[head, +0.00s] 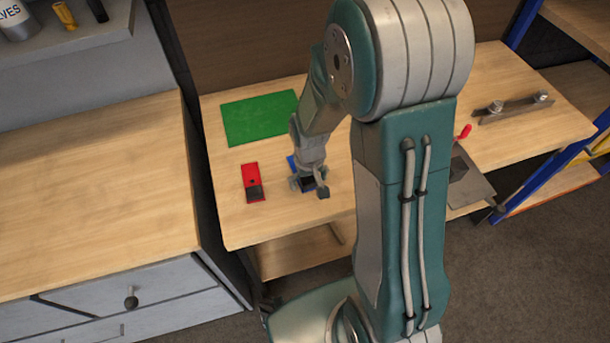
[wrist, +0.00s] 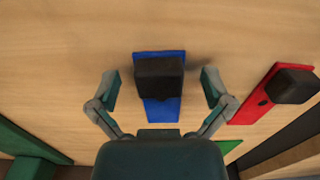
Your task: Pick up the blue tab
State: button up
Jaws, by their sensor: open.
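The blue tab (wrist: 162,110) is a flat blue plate with a raised black block (wrist: 158,75) on it. It lies on the wooden workbench, between my gripper's fingers in the wrist view. My gripper (wrist: 160,88) is open, one finger on each side of the block, with a gap on both sides. In the head view my gripper (head: 309,184) is low over the bench and hides most of the tab; a strip of blue tab (head: 292,164) shows beside it.
A red tab (head: 251,181) with a black block lies left of my gripper in the head view. A green mat (head: 259,117) lies behind. A metal bar (head: 513,108) and a grey plate (head: 468,178) are at the right. The bench's front left is clear.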

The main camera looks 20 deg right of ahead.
jog(key=c, duration=1.3)
jog(key=shift+r, duration=0.55)
notch_tip(320, 180, up, 2)
jog(key=shift+w+r, duration=0.1)
jog(key=shift+r, duration=0.1)
jog(key=s+d+r, duration=0.1)
jog(key=s+r, duration=0.2)
jog(key=s, duration=0.1)
jog(key=s+d+r, duration=0.1)
jog(key=s+r, duration=0.2)
jog(key=s, duration=0.2)
jog(key=s+d+r, duration=0.1)
jog(key=s+r, duration=0.2)
jog(key=s, duration=0.1)
jog(key=shift+s+d+r, duration=0.3)
jog(key=shift+s+d, duration=0.05)
